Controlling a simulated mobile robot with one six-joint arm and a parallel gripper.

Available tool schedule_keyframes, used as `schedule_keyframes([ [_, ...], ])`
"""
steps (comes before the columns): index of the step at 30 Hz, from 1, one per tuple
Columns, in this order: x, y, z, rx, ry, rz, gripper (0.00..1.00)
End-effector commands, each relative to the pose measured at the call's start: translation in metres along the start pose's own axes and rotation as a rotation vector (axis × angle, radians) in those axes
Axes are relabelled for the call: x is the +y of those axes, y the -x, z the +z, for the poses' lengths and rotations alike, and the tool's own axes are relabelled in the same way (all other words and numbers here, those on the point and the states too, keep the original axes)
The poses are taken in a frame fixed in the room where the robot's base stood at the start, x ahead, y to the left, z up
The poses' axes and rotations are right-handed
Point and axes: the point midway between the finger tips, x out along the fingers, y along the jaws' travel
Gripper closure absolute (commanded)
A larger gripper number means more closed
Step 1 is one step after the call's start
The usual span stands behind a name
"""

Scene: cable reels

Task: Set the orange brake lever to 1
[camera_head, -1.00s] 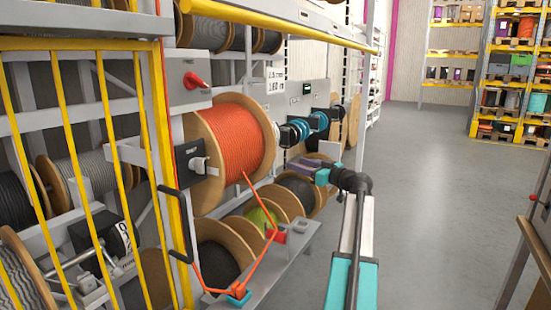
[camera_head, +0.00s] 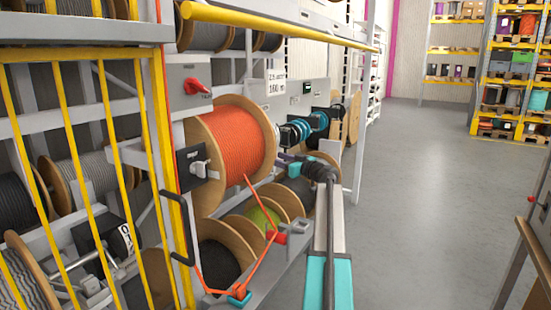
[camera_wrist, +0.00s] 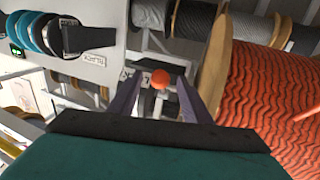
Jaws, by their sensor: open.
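An orange ball knob (camera_wrist: 161,78), which looks like the end of the brake lever, shows in the wrist view between the two fingers of my open gripper (camera_wrist: 160,92). I cannot tell whether the fingers touch it. A pale plate with small dark marks lies behind it, too small to read, so the lever's setting is unclear. In the head view my gripper (camera_head: 288,162) is just right of the large orange cable reel (camera_head: 238,140), and my wrist hides the knob there.
A red rotary switch (camera_head: 197,87) sits on a grey box above the reel. A grey panel with blue and black rings (camera_wrist: 40,35) is at the wrist view's upper left.

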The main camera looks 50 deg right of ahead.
Motion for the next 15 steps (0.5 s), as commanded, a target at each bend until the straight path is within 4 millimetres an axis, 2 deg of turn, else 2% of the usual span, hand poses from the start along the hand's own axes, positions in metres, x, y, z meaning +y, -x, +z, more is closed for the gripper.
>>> schedule_keyframes([
  [4,-0.0001,-0.0089,-0.0003,0.0,0.0,-0.001,0.56],
  [14,0.0001,-0.0098,0.0003,0.0,0.0,0.0,0.56],
  [15,0.0001,-0.0097,0.0003,0.0,0.0,0.0,0.62],
])
